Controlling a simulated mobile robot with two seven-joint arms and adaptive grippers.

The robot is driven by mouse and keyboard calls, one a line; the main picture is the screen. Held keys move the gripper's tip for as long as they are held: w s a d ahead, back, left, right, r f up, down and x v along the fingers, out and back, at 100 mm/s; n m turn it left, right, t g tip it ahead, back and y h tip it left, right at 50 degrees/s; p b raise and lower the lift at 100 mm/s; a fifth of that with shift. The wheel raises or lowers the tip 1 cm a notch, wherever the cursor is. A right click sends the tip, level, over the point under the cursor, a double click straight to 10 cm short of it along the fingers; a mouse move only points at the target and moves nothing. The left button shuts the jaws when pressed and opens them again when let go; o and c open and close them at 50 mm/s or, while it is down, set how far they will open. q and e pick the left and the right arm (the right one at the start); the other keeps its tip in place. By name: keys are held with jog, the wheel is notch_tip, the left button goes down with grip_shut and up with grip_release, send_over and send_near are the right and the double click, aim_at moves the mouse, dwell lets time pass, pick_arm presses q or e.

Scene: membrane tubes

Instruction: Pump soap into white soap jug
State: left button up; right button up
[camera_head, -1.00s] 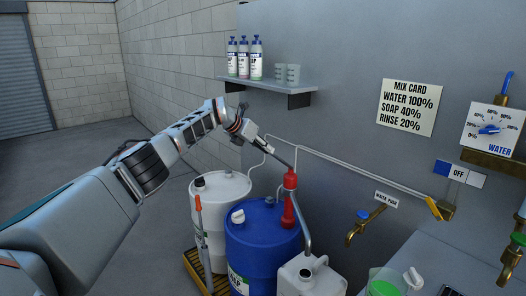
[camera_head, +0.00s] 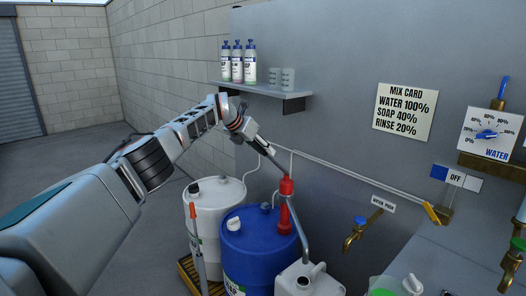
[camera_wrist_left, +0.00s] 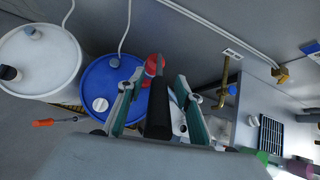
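A blue drum (camera_head: 258,255) carries a red hand pump (camera_head: 286,210) with a grey curved spout pipe. The white soap jug (camera_head: 296,284) stands in front of it, partly cut off at the bottom, with the pipe's end close to its mouth. The pump's lever slants up and left to my left gripper (camera_head: 262,148). In the left wrist view, the lever's black grip (camera_wrist_left: 158,108) lies between the two fingers of my left gripper (camera_wrist_left: 157,95), with a gap on each side. The gripper looks open around the grip. My right gripper is not in view.
A white drum (camera_head: 217,210) stands left of the blue one. A brass tap (camera_head: 358,233) projects from the wall to the right. A shelf (camera_head: 262,90) holds bottles and cups above. A mix card (camera_head: 404,111) and a water dial (camera_head: 487,135) are on the wall.

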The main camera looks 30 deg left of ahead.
pick_arm(q)
jog(key=shift+f, duration=0.15)
jog(key=shift+v, duration=1.3)
jog(key=v, duration=0.9)
jog(key=shift+r, duration=0.25)
jog(key=shift+s+a, duration=0.1)
